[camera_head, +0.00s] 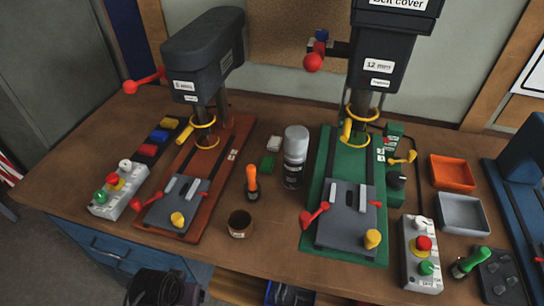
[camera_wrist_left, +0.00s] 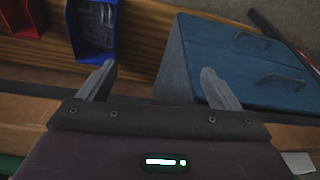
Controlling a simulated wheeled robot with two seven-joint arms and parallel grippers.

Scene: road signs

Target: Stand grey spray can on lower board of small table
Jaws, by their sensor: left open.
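The grey spray can (camera_head: 295,157), with a grey top and a dark lower body, stands upright on the wooden workbench (camera_head: 120,225) between the two drill presses. My left gripper (camera_wrist_left: 158,78) is open and empty in the left wrist view, over the area in front of a blue drawer cabinet. In the head view my dark left wrist shows at the bottom edge, below the bench front and well apart from the can. My right gripper is not in view. I cannot make out a small table; a low wooden board (camera_head: 235,289) shows below the bench front.
An orange-handled tool (camera_head: 252,182) and a brown cup (camera_head: 240,223) stand left of the can. The green-based drill press (camera_head: 343,215) is close on its right, with the red-based one (camera_head: 180,205) to the left. A blue bin (camera_wrist_left: 93,28) sits near the blue cabinet (camera_wrist_left: 245,65).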

